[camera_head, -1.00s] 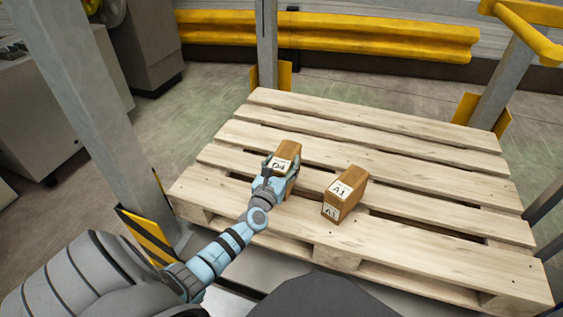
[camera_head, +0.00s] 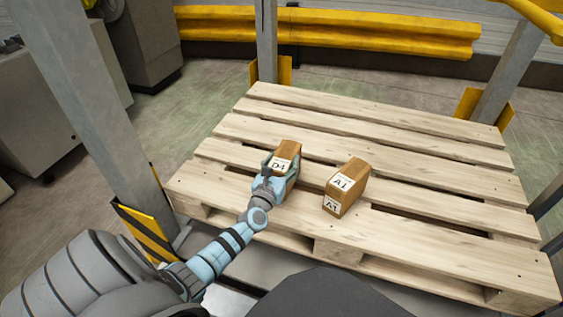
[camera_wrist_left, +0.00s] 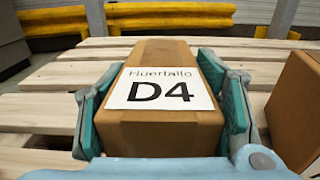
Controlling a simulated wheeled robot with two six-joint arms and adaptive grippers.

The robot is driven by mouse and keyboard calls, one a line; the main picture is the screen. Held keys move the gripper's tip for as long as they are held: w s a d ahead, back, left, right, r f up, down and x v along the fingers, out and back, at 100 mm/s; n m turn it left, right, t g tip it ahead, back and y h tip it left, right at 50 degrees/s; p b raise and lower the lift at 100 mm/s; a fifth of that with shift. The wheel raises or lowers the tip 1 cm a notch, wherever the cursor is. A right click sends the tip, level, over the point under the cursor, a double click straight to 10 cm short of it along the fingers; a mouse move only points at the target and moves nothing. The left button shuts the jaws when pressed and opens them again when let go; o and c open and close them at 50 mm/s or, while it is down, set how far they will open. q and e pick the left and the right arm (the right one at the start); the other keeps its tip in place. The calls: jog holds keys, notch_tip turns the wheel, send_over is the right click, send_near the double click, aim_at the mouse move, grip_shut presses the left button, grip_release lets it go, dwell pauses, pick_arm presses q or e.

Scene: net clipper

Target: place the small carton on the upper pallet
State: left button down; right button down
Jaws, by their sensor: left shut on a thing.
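A small brown carton labelled D4 (camera_head: 289,151) is at the wooden pallet's (camera_head: 380,125) near left part. My left gripper (camera_head: 279,177) is shut on it. In the left wrist view the two fingers press on both sides of the D4 carton (camera_wrist_left: 160,130), with its white label facing up. The carton looks to be at the pallet's top boards; whether it touches them is hidden. A second brown carton labelled A1 (camera_head: 355,178) stands on the pallet to the right, apart from the first; its side also shows in the left wrist view (camera_wrist_left: 297,115). My right gripper is out of view.
A grey post (camera_head: 85,105) with a black-and-yellow guard (camera_head: 145,232) stands left of the pallet. Other posts stand at the back (camera_head: 267,45) and right (camera_head: 505,80). Yellow rails (camera_head: 380,33) run behind. The pallet's rear boards are clear.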

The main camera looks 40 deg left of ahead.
pick_arm(q)
jog(key=shift+a+f, duration=0.1)
jog(key=shift+f, duration=0.2)
jog(key=shift+c, duration=2)
grip_release()
jog(key=shift+f, duration=0.15)
jog(key=v, duration=1.2)
